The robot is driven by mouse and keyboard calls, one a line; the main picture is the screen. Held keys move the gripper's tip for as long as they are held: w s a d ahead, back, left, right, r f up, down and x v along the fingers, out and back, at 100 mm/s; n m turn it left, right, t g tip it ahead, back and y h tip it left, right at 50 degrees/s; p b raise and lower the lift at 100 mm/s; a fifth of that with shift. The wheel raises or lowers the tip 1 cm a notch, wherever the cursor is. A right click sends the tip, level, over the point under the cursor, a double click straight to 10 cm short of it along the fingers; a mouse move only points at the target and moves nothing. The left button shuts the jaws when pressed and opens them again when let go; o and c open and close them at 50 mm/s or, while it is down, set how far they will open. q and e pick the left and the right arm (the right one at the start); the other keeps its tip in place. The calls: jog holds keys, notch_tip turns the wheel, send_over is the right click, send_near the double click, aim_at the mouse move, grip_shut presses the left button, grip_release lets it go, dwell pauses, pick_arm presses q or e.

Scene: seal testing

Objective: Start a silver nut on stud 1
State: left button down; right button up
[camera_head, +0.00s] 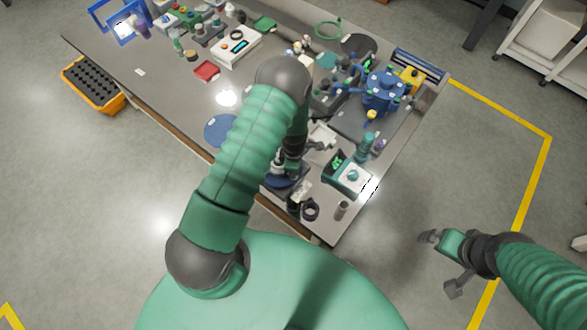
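My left arm reaches across the table, and its dark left gripper (306,146) is low over the bench beside a small pale tray (322,136). The forearm hides part of this gripper, so I cannot tell whether it is open or holds a nut. A blue vessel (383,92) with several fittings around it stands to the right of the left gripper, apart from it. Stud 1 and the silver nut are too small to make out. My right gripper (442,263) is open and empty over the floor, right of the table.
A green-and-white meter box (352,176), green bottle (366,144), dark ring (311,211) and grey cylinder (342,210) crowd the near table end. A blue round mat (222,131) lies left of my arm.

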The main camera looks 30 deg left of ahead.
pick_arm(q)
jog(key=shift+f+b, duration=0.35)
dwell(0.6)
jog(key=shift+s, duration=0.1)
dwell(0.6)
jog(key=shift+f+m, duration=0.1)
jog(key=shift+m, duration=0.2)
jog(key=m, duration=0.3)
jog(key=shift+m+b, duration=0.3)
jog(key=shift+b, duration=0.05)
jog(key=m, duration=0.4)
jog(key=shift+s, duration=0.1)
